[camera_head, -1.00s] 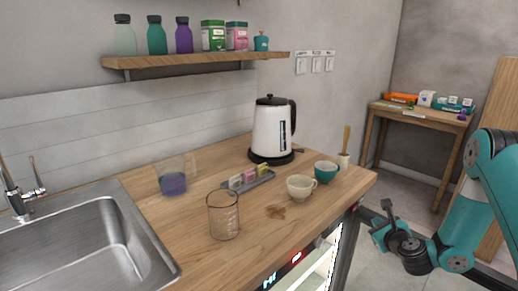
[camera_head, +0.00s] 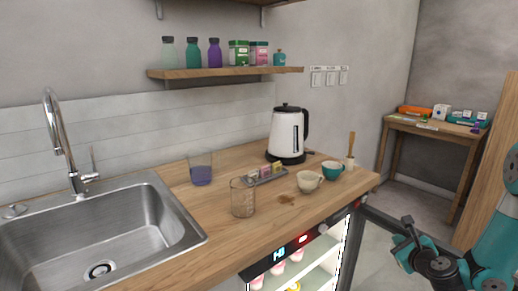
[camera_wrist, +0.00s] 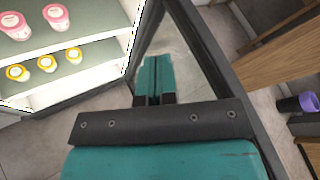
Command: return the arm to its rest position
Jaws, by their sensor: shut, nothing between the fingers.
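My gripper (camera_wrist: 155,76) shows in the wrist view as two teal fingers pressed together with nothing between them. It is in front of the open fridge door (camera_wrist: 205,55), whose dark frame and glass lie beyond the fingers. In the head view, my teal arm (camera_head: 500,240) is at the lower right, beside the counter's right end and clear of the countertop. The fingertips are hard to make out there.
The lit fridge under the counter (camera_head: 315,260) holds several pink- and yellow-lidded jars (camera_wrist: 40,68). On the counter (camera_head: 225,235) stand a kettle (camera_head: 285,135), cups (camera_head: 308,182), beakers (camera_head: 242,198) and a small tray (camera_head: 268,177). A wooden table (camera_head: 420,127) stands at back right.

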